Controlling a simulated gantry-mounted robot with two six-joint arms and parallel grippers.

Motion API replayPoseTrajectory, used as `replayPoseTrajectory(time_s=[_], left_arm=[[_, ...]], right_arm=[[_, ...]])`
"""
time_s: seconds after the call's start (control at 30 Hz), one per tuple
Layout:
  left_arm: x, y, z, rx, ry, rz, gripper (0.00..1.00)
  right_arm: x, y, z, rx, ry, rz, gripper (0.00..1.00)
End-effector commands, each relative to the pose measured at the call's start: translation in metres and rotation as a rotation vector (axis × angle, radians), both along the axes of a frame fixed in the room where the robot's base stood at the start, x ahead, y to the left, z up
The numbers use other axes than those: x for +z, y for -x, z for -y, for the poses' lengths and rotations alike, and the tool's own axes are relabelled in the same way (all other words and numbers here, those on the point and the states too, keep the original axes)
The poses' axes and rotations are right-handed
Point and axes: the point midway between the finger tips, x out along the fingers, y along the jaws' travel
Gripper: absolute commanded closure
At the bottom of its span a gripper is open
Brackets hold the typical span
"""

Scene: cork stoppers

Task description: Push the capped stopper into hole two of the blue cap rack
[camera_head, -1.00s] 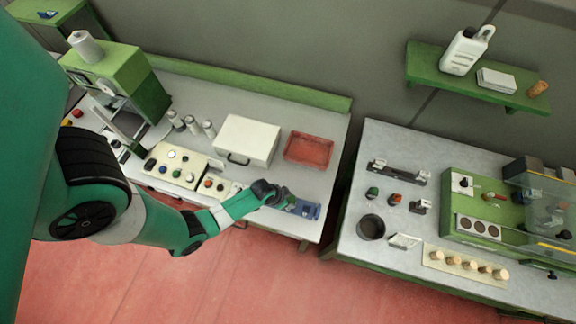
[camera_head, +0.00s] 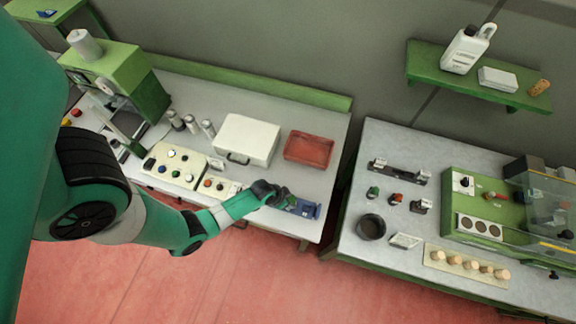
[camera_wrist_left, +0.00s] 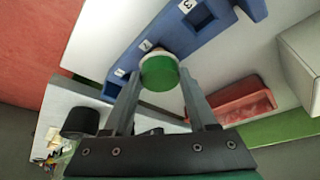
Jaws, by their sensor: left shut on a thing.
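The blue cap rack (camera_head: 305,209) lies at the front right corner of the left table. In the left wrist view the rack (camera_wrist_left: 122,48) runs diagonally, with number labels beside its holes. In the left wrist view my left gripper (camera_wrist_left: 160,82) is shut on the green-capped stopper (camera_wrist_left: 159,74). The stopper is at the rack beside the label 2, and its cap hides the hole under it. I cannot tell how deep it sits. The hole beside label 3 looks empty. My right gripper is not in view.
A red tray (camera_head: 309,149) and a white case (camera_head: 247,139) stand behind the rack. Button panels (camera_head: 176,166) lie to the left. A gap separates this table from the right table (camera_head: 345,235), which holds a dark cup (camera_head: 371,227) and several corks on a board.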

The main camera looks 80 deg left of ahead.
Motion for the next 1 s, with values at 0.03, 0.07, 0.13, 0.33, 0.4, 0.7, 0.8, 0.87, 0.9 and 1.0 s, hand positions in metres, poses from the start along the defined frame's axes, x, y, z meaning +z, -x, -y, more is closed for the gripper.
replayPoseTrajectory(time_s=[0.03,0.07,0.13,0.33,0.4,0.7,0.8,0.87,0.9,1.0], left_arm=[[-0.002,0.000,0.000,0.000,0.000,0.000,1.00],[-0.002,0.000,0.000,0.000,0.000,0.000,1.00],[-0.003,0.000,0.000,0.000,0.000,0.000,1.00],[-0.006,0.000,0.000,0.000,0.000,0.000,1.00],[-0.007,0.000,0.000,0.000,0.000,0.001,1.00],[-0.012,0.000,0.000,0.000,0.000,0.001,1.00],[-0.012,0.000,0.000,0.000,0.000,0.001,0.37],[-0.012,0.000,0.000,0.000,0.000,0.001,0.26],[-0.012,0.000,0.000,0.000,0.000,0.001,0.19],[-0.012,0.000,0.000,0.000,0.000,0.001,0.07]], right_arm=[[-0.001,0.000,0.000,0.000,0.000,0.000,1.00],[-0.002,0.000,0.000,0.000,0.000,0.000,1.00],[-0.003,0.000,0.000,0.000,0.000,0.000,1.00],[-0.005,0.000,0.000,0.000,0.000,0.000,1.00],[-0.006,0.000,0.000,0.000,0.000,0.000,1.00],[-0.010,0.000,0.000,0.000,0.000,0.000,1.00],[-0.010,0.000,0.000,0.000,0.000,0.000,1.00],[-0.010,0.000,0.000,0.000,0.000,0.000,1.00],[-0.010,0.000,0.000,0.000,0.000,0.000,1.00],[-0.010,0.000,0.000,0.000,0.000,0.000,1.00]])
